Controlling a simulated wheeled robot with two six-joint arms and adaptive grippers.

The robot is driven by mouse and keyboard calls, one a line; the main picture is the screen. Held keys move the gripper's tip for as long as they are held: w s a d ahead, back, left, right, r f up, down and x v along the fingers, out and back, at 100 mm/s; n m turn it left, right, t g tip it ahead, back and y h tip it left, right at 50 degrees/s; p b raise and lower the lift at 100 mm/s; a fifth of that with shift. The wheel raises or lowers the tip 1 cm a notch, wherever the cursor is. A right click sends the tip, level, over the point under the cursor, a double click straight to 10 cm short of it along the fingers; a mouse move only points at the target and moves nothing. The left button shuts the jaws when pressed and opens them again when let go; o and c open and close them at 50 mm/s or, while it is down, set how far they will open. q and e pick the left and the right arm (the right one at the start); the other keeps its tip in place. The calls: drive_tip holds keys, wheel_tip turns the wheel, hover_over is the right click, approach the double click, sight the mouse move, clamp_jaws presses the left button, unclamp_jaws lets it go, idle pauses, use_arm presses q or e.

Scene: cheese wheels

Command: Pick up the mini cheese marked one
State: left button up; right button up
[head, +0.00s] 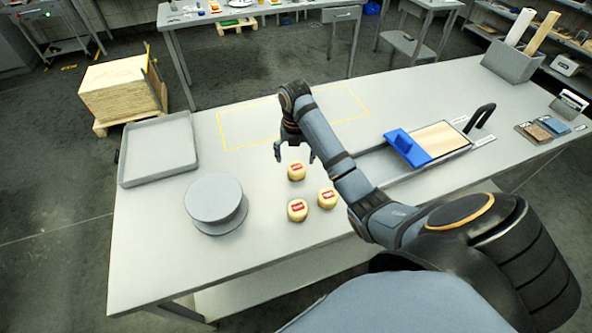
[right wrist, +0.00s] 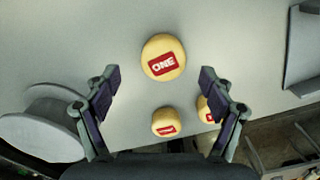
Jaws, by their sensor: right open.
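The mini cheese marked ONE (right wrist: 162,57) is a round pale yellow piece with a red label, lying on the table. In the head view it is the farthest of three cheeses (head: 296,172). My right gripper (head: 295,155) is open and empty above the table, close to this cheese and slightly beyond it in the head view. In the right wrist view its fingers (right wrist: 160,76) are spread to either side, with the ONE cheese centred just ahead of the tips. My left gripper is not in view.
Two other red-labelled cheeses lie nearer, one left (head: 297,210) and one right (head: 327,198); their words are unreadable. A grey round stand (head: 213,198) and a grey tray (head: 158,148) are left. A yellow-outlined area (head: 240,125) is clear.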

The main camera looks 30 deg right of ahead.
sight(296, 168)
drive_tip(key=shift+s+f+b, duration=0.2)
drive_tip(key=shift+f+b, duration=0.1)
drive_tip(key=shift+b, duration=0.1)
drive_tip(key=f+b, duration=0.3)
drive_tip(key=shift+s, duration=0.2)
drive_tip(key=shift+w+f+p, duration=0.1)
drive_tip(key=shift+f+p, duration=0.2)
drive_tip(key=shift+f, duration=0.35)
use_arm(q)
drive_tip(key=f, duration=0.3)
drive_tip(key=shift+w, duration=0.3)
use_arm(e)
drive_tip(key=shift+r, duration=0.1)
drive_tip(key=shift+c, duration=1.4)
drive_tip(key=c, duration=1)
drive_tip(key=shift+c, duration=0.2)
